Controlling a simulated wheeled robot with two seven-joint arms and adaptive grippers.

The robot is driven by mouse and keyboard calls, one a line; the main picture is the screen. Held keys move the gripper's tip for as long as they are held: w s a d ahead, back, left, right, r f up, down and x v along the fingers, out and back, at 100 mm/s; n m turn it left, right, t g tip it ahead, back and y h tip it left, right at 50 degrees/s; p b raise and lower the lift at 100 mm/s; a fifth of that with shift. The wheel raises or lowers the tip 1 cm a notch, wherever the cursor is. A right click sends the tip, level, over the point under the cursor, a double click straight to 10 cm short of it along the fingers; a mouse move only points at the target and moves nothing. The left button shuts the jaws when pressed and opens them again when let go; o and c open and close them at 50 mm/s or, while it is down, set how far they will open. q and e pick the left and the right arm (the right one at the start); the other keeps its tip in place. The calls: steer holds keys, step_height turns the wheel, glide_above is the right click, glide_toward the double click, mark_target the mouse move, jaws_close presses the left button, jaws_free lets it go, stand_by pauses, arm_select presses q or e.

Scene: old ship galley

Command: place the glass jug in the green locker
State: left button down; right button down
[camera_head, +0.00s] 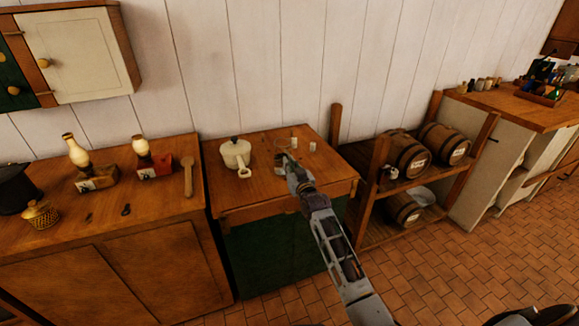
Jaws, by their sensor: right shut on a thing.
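My right gripper (288,163) is over the small wooden table, its arm coming in from the bottom. It is shut on a small, see-through thing at its tips, which looks like the glass jug (282,155); its outline is hard to make out, and I cannot tell whether it touches the tabletop. A dark green front (275,252) fills the space under this table and looks like the green locker; my right arm crosses in front of its right part. I cannot see it standing open. My left gripper is out of view.
A cream pot (236,154) and small pale cups (312,146) stand on the table (220,186). A rack (372,190) with several barrels is at right. A counter with lamps (78,152) is at left. A wall cabinet (88,60) has a dark green door. The tiled floor (430,260) is clear.

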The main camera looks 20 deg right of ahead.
steer(key=c, duration=1.9)
jaws_free()
steer(key=shift+f, duration=0.1)
steer(key=o, duration=0.3)
steer(key=shift+o, duration=0.2)
steer(key=shift+s, duration=0.1)
